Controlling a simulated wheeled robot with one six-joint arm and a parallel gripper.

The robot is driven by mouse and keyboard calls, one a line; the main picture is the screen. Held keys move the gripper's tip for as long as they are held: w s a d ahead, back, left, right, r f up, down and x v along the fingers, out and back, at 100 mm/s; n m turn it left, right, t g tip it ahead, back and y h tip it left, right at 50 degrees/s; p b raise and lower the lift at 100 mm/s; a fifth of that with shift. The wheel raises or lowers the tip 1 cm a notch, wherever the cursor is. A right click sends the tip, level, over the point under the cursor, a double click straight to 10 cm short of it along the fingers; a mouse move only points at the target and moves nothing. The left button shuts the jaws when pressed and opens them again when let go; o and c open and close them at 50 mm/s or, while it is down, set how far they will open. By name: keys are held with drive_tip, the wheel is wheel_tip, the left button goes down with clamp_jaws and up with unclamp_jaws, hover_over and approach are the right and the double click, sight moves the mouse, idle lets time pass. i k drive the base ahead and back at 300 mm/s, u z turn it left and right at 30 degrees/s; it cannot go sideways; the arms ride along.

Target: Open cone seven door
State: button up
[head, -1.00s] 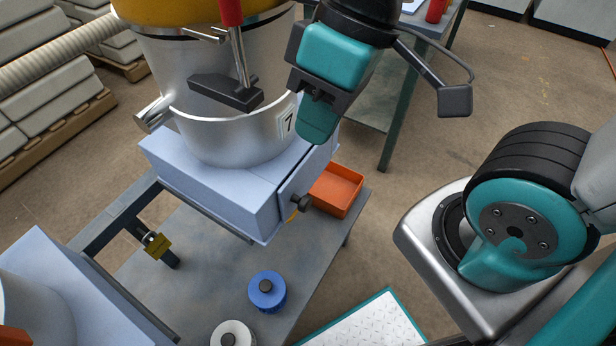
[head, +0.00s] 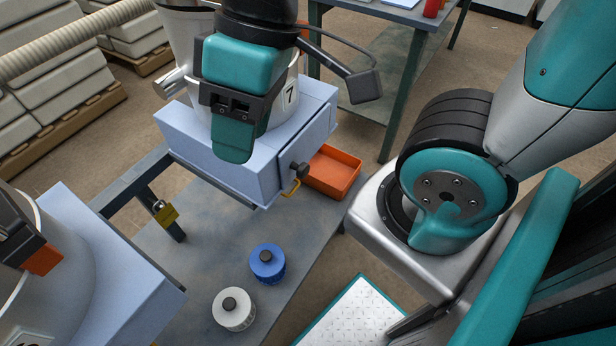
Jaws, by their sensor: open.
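Cone seven is a silvery metal vessel (head: 181,40) with a white label marked 7 (head: 291,94), set in a pale blue box (head: 190,137). A panel with a black knob (head: 299,170) and a yellow hook (head: 291,188) forms the box's right-hand face, seemingly the door, and it looks closed. My teal and black gripper (head: 235,140) is open in front of the cone, above the box and left of the knob. It hides much of the cone and the box top. I cannot see anything held in it, and it appears apart from the knob.
An orange tray (head: 333,173) stands beside the box on the grey table (head: 205,215). A blue spool (head: 267,262) and a white spool (head: 233,309) stand in front. Another pale blue box (head: 120,280) with a cone is at lower left. A second table (head: 385,75) stands behind.

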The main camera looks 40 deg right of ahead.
sight(294, 160)
drive_tip(key=u, duration=0.05)
drive_tip(key=k, duration=1.05)
drive_tip(key=z, duration=1.1)
